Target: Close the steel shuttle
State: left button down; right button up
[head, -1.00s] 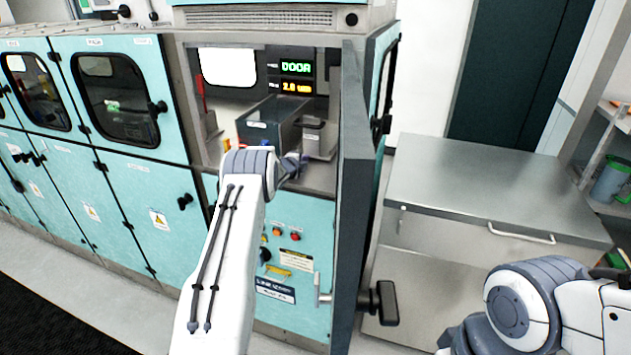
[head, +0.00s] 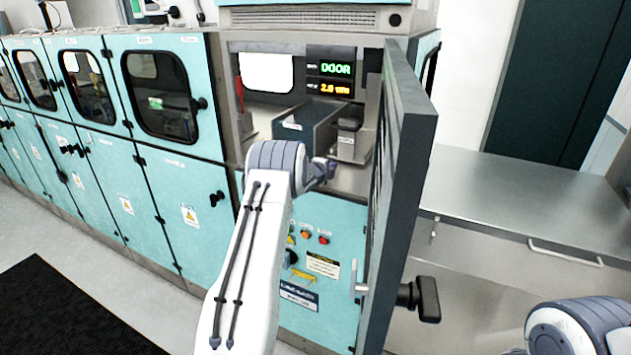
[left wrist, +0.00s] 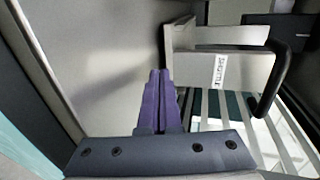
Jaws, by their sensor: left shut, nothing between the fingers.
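The steel shuttle (left wrist: 238,68) is a pale metal box in the left wrist view, with a white "SHUTTLE" label on its face and a black bar handle (left wrist: 283,80) at its right. My left gripper (head: 324,172) reaches into the bay's front. Its purple fingers (left wrist: 160,98) are shut and empty, left of the labelled face; contact cannot be told. My right gripper is out of view.
The machine's bay door (head: 400,190) stands open to the right of my left arm, its black handle (head: 428,299) sticking out. A smaller metal box (head: 352,143) is right of the grey box. A display (head: 332,70) reads "DOOR". A steel bench (head: 530,195) stands at the right.

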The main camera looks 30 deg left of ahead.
pick_arm(q)
jog(key=shift+b+v, duration=1.75)
jog(key=shift+v, duration=3.1)
jog(key=shift+d+f, duration=0.1)
